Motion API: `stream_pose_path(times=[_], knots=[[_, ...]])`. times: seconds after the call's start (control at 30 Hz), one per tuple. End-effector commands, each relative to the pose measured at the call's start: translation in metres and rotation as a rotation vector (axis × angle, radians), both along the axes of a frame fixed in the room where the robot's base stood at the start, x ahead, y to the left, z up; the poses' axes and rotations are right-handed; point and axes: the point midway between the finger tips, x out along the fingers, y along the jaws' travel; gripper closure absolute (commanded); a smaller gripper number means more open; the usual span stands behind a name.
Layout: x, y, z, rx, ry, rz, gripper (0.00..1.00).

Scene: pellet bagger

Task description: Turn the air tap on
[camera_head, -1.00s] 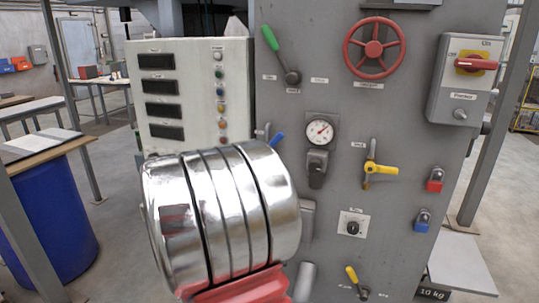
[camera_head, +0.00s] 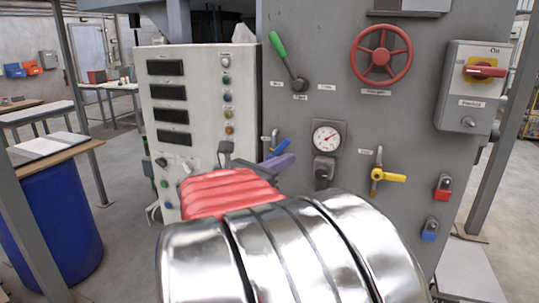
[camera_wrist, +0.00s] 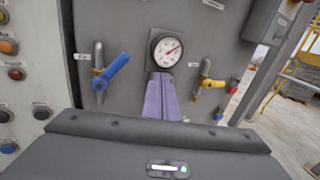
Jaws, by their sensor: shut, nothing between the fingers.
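Two lever taps are on the grey panel; their labels are too small for me to read surely. The blue-handled tap (camera_wrist: 113,72) is left of the gauge in the wrist view, its lever slanting up to the right. In the head view the blue lever (camera_head: 283,146) shows just above my fingers. The yellow-handled tap (camera_wrist: 212,82) is right of the gauge, its lever pointing right; it also shows in the head view (camera_head: 390,177). My gripper (camera_wrist: 162,97) is shut and empty, its purple fingers between the two taps in the wrist view. I cannot tell whether it touches anything.
A pressure gauge (camera_head: 327,138) with a black knob below sits between the taps. A green lever (camera_head: 279,46), red handwheel (camera_head: 381,55) and red-yellow switch (camera_head: 484,70) are higher up. A button cabinet (camera_head: 190,65) stands at left. Red and blue padlock-like fittings are at lower right.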

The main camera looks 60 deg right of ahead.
Motion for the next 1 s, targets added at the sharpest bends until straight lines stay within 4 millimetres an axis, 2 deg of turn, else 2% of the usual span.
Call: stream_pose_path(times=[0.4,0.7,1.0], knots=[[0.013,0.001,-0.017,0.230,0.448,0.110,1.00],[0.026,0.002,-0.029,0.325,0.768,0.204,1.00],[0.026,0.002,-0.029,0.334,0.829,0.211,1.00]])
